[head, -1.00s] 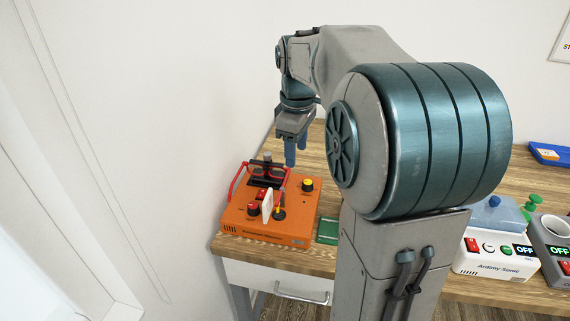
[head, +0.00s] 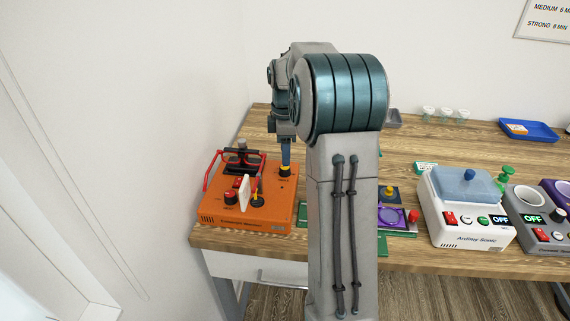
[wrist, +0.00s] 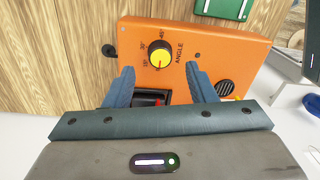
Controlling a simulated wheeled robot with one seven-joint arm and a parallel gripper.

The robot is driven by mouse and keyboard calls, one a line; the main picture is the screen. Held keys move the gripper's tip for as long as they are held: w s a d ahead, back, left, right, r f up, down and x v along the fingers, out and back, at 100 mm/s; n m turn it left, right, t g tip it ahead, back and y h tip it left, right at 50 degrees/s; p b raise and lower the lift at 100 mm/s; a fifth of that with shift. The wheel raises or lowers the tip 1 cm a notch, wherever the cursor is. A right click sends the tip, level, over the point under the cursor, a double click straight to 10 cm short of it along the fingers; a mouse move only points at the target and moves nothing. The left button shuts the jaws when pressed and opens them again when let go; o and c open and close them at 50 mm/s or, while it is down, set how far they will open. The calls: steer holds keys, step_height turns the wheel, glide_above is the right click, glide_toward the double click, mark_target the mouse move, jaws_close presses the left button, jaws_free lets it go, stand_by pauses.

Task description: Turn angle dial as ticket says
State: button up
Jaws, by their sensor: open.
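The angle dial (wrist: 160,59) is a yellow-faced round knob with a black rim. It sits on the orange machine (wrist: 210,62), beside the printed word ANGLE and a small scale of numbers. I cannot read its pointer setting surely. In the head view the dial (head: 285,170) is at the machine's back right corner, partly behind the fingers. My gripper (wrist: 160,70) is open, its two blue fingers on either side of the dial in the picture; I cannot tell whether they touch it. My gripper (head: 286,160) points down over the dial. I cannot identify a readable ticket.
A white Ardmy Sonic device (head: 468,222), a blue tray (head: 528,130) and a wall sign (head: 548,18) are to the right. My arm hides the table's middle.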

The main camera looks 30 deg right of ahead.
mark_target(285, 170)
steer(key=shift+s+f, duration=0.1)
steer(key=shift+f, duration=2.3)
steer(key=c, duration=1)
